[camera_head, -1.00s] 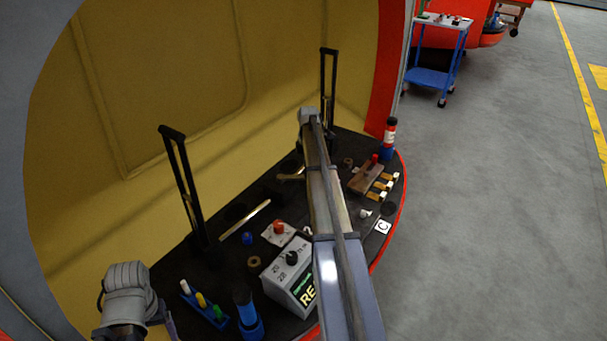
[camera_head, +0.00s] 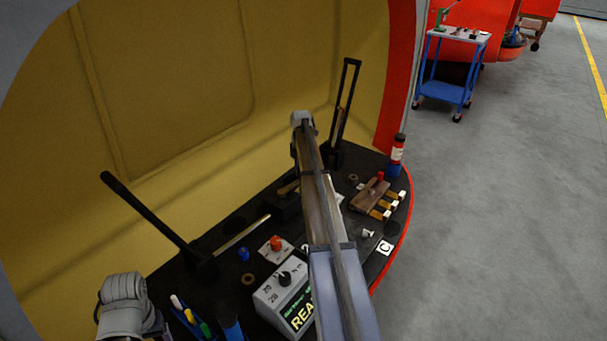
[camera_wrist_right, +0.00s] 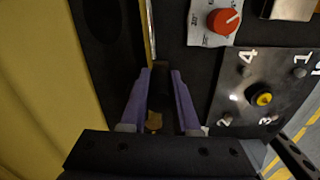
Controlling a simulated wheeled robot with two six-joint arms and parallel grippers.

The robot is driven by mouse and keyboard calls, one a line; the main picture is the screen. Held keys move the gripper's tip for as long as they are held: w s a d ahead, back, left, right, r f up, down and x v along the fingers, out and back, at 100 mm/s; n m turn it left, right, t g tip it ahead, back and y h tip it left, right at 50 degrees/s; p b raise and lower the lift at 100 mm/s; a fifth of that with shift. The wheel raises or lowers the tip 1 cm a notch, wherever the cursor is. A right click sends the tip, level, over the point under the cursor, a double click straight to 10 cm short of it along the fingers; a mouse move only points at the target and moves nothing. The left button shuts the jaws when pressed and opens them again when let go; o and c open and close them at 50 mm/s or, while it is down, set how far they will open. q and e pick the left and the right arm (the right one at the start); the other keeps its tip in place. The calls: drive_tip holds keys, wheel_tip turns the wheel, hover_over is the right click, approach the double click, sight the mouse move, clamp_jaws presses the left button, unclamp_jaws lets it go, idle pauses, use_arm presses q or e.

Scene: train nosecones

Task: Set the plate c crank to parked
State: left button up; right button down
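I cannot tell which part is the plate c crank. My right arm crosses the console and hides part of it. In the right wrist view my right gripper (camera_wrist_right: 161,72) has its purple fingers apart, with a narrow brass strip (camera_wrist_right: 150,30) beyond them. A dark plate numbered 1 to 4 (camera_wrist_right: 235,75) with a yellow centre knob (camera_wrist_right: 262,98) is right of the fingers. My left gripper (camera_head: 162,322) is low left, its fingertips mostly hidden.
A black lever (camera_head: 150,215) rises at left, another (camera_head: 346,100) at the back. A blue cart (camera_head: 445,92) stands beyond.

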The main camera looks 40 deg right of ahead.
drive_tip(key=shift+w+a, duration=0.25)
drive_tip(key=shift+w, duration=0.45)
drive_tip(key=c, duration=0.6)
unclamp_jaws()
drive_tip(key=shift+c, duration=0.2)
drive_tip(key=shift+r, duration=0.1)
wheel_tip(320, 180, up, 8)
drive_tip(key=p, duration=0.7)
drive_tip(key=shift+f+p, duration=0.2)
drive_tip(key=shift+p, duration=0.15)
drive_tip(key=shift+a, duration=0.15)
